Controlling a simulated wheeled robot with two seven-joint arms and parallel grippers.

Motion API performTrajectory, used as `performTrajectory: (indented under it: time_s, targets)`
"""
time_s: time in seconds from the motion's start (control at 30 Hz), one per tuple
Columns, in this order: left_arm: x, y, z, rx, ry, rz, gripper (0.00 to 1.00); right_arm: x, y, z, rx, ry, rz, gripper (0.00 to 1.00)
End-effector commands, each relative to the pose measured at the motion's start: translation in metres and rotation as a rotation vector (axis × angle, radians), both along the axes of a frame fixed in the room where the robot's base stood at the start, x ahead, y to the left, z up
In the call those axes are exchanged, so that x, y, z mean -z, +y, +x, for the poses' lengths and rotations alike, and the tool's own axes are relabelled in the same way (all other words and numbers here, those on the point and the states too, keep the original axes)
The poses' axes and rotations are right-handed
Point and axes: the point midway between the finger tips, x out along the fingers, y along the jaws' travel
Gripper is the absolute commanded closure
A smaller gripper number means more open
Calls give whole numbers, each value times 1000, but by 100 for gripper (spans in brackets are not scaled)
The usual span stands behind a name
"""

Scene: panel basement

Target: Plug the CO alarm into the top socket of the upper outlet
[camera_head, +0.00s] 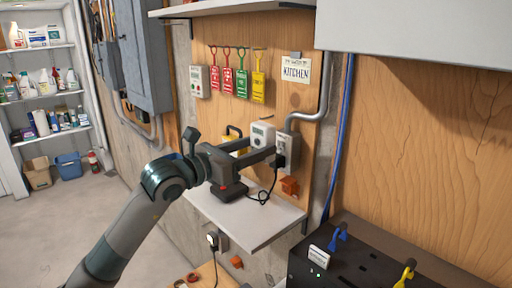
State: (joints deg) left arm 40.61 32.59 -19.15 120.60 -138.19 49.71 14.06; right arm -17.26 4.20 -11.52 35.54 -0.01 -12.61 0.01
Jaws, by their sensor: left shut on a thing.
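The white CO alarm (262,134), with a small display on its front, is held in my left gripper (263,148). The gripper is shut on it, and its fingers hide the alarm's lower part. The alarm is upright, right beside the grey upper outlet (288,147) and partly overlapping it in the picture. I cannot tell whether its prongs touch the top socket, as the alarm's back is hidden. A black plug (279,161) sits at the lower part of this outlet. My right gripper is not in view.
A lower outlet (215,241) is below the shelf. Colored tags (242,83) and a KITCHEN sign (295,71) hang above. A black box (350,262) stands at lower right.

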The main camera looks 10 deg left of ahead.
Motion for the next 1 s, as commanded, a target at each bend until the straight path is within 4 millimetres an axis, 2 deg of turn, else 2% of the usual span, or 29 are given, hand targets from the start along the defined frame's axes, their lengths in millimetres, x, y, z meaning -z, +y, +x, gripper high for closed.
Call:
performTrajectory:
  time_s: [0.27, 0.8, 1.0]
  targets:
    - [-1, -2, 3, 0, -2, -1, 77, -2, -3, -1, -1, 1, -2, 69]
    - [-1, -18, 27, 0, -2, -1, 77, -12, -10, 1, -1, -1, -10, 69]
    - [-1, -20, 30, 0, -2, -1, 77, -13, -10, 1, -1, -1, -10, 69]
